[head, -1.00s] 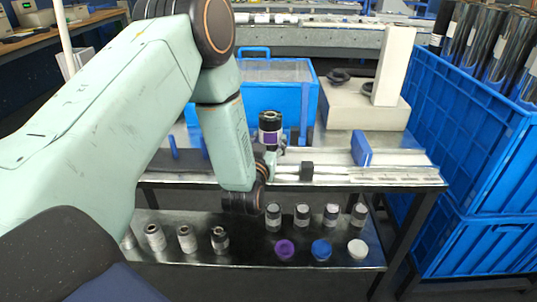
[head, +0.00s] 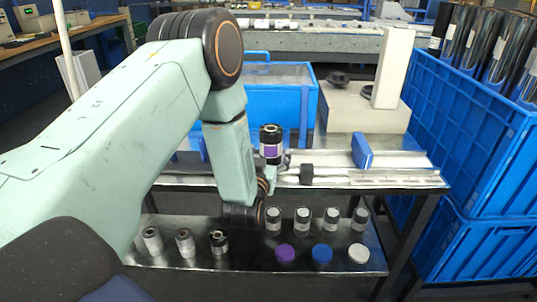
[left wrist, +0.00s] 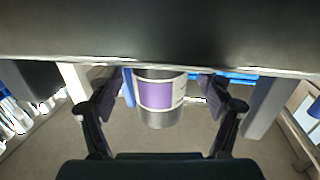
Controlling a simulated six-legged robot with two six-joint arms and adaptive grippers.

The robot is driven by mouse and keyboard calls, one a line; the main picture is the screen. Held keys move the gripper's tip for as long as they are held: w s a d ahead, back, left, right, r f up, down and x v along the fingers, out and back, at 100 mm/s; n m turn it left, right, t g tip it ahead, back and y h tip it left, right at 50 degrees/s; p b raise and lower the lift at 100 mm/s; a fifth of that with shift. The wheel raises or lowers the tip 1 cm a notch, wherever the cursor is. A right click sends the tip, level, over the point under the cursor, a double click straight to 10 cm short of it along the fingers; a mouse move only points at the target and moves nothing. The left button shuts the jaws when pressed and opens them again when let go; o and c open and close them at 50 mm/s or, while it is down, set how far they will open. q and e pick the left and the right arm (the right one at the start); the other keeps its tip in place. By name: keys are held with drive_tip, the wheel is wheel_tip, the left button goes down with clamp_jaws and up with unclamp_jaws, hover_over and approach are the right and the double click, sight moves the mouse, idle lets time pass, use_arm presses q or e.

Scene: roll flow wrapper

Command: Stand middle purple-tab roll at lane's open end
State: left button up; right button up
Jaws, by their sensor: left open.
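The purple-tab roll (head: 270,144) stands upright at the left end of the lane (head: 400,161), with a dark top and a purple and white label. In the left wrist view, the roll (left wrist: 157,95) sits between the two fingers with a gap on each side. My left gripper (left wrist: 160,92) is open around it; in the head view the gripper (head: 280,168) is at the roll's lower side, partly hidden by my own arm. The roll's foot is partly covered, so its contact with the lane is unclear. My right gripper is not in view.
A black block (head: 306,173) and a blue block (head: 361,151) sit along the lane. A blue bin (head: 275,95) stands behind. The lower shelf (head: 330,266) holds several rolls and purple, blue and white caps. Stacked blue crates (head: 465,140) stand at right.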

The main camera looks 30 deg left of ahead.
use_arm(q)
drive_tip(key=shift+r, duration=0.1)
drive_tip(key=shift+r, duration=0.15)
drive_tip(key=p+v, duration=0.2)
drive_tip(key=v, duration=1)
